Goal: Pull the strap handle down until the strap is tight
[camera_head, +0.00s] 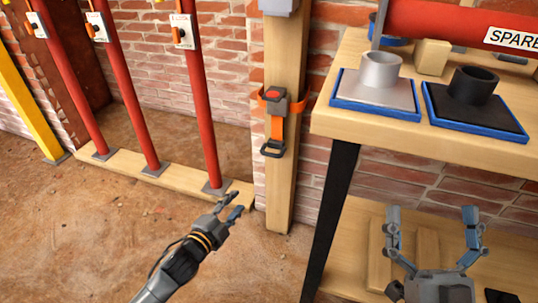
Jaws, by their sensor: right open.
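An orange strap (277,128) goes around the wooden post (279,195) and hangs from a grey buckle (275,104) with a red top. At its lower end is a dark loop-shaped strap handle (272,150), hanging in front of the post. My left gripper (238,202) is below and left of the handle, apart from it, with its fingers spread and nothing between them. My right gripper (432,211) is at the lower right, fingers wide apart and empty, in front of the table's lower shelf. It is well away from the strap.
A wooden table (335,121) with a black leg (331,215) stands right of the post. It carries blue-edged plates with a silver and a black socket. Red posts (203,110) stand on a wooden sill at left. The dirt floor at lower left is clear.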

